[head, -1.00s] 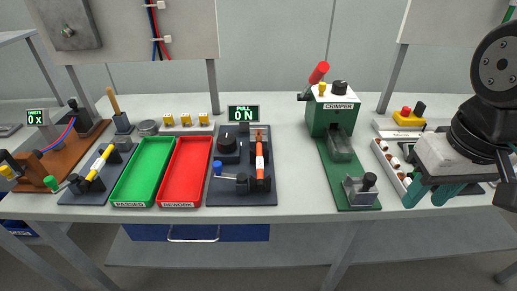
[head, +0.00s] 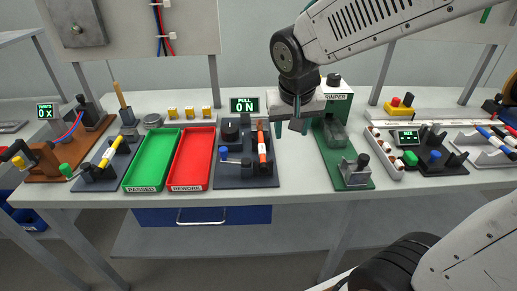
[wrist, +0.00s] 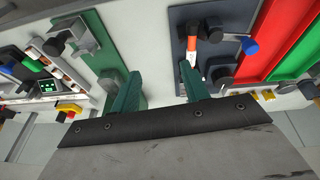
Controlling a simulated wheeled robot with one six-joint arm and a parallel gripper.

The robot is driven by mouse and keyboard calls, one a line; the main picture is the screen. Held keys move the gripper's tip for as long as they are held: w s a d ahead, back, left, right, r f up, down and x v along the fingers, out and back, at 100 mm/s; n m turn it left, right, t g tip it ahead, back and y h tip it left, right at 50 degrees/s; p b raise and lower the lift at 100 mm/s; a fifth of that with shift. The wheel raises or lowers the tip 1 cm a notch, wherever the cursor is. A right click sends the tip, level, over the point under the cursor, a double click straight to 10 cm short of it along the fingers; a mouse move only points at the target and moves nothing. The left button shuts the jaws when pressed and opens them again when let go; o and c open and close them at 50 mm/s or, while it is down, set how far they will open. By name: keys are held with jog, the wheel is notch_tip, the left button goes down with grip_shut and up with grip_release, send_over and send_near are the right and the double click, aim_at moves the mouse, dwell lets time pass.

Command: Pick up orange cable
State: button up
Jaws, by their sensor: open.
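The orange cable (head: 262,147) lies in the pull tester (head: 232,181), a dark plate with a black knob and blue lever; it has a white band around it. It also shows in the wrist view (wrist: 215,33), up and right of my fingers. My gripper (head: 291,127) is open and empty, above the bench just right of the cable, between the pull tester and the green crimper (head: 341,150). In the wrist view my two teal fingers (wrist: 159,76) stand apart with bare bench between them.
The tester's display (head: 244,105) reads "PULL 0 N". The red rework tray (head: 190,186) and green passed tray (head: 140,186) are to its left. Bare bench separates tester and crimper.

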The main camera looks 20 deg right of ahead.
jog(key=t, duration=0.1)
send_near(262, 145)
jog(key=shift+w+a+f+m, duration=0.1)
jog(key=shift+f+m, duration=0.3)
jog(key=shift+f, duration=0.3)
jog(key=x, duration=0.7)
jog(key=shift+w+f, duration=0.2)
grip_shut()
